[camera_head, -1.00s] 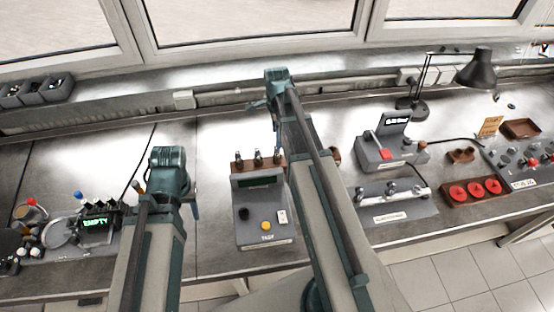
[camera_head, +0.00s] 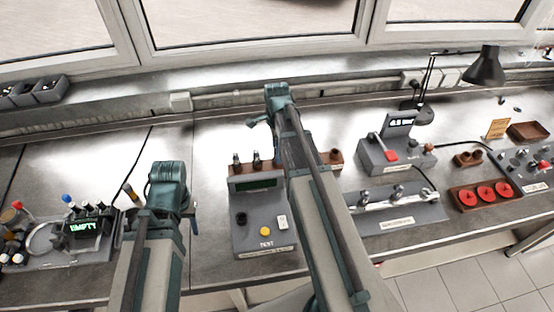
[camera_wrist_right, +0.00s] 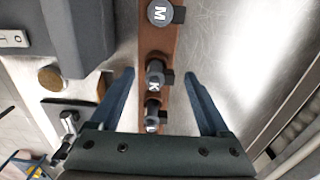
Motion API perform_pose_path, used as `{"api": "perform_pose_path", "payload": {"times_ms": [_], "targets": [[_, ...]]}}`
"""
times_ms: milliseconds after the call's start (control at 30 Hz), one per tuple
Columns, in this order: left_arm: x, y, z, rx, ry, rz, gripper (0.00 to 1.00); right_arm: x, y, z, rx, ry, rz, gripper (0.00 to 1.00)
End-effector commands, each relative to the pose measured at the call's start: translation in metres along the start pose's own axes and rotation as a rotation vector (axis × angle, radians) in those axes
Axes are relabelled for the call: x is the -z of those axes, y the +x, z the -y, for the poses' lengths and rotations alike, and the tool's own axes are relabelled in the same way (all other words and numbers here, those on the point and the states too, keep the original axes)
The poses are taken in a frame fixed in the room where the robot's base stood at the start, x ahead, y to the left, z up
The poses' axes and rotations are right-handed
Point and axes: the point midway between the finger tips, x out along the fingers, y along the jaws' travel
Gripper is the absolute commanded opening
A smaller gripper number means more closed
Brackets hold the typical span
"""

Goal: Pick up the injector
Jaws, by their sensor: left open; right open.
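Injectors stand upright in a brown rack behind the grey test unit (camera_head: 265,222). One injector (camera_head: 236,164) and another (camera_head: 256,163) show left of my right arm in the head view; the arm hides part of the rack. In the right wrist view, the rack (camera_wrist_right: 159,42) carries an injector marked K (camera_wrist_right: 155,77), one marked M (camera_wrist_right: 160,13) and a third (camera_wrist_right: 152,113). My right gripper (camera_wrist_right: 159,75) is open and empty, its fingers on either side of the rack around the K injector. My left gripper (camera_head: 190,214) is open at the left, away from the rack.
A tray unit reading EMPTY (camera_head: 84,229) stands at the left. Right of my right arm are a grey gauge unit (camera_head: 392,155), a fixture with metal parts (camera_head: 398,208), a red-disc holder (camera_head: 482,195) and a black lamp (camera_head: 486,68). Bare bench lies left of the test unit.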

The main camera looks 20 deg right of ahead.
Motion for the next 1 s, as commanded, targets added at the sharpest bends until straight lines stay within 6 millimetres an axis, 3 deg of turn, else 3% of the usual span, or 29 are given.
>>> {"api": "perform_pose_path", "payload": {"times_ms": [133,567,1000], "targets": [[-0.0001,-0.0014,0.0001,0.0,0.0,0.0,0.5,0.0,-0.0014,0.0,0.0,0.0,0.0,0.78],[-0.0001,-0.0013,0.0001,0.0,0.0,0.0,0.5,0.0001,-0.0013,0.0,0.0,0.0,0.0,0.01],[-0.0006,-0.0105,0.001,0.0,-0.001,0.0,0.5,0.0036,-0.0106,0.0005,0.0,0.0,0.0,0.0]]}}
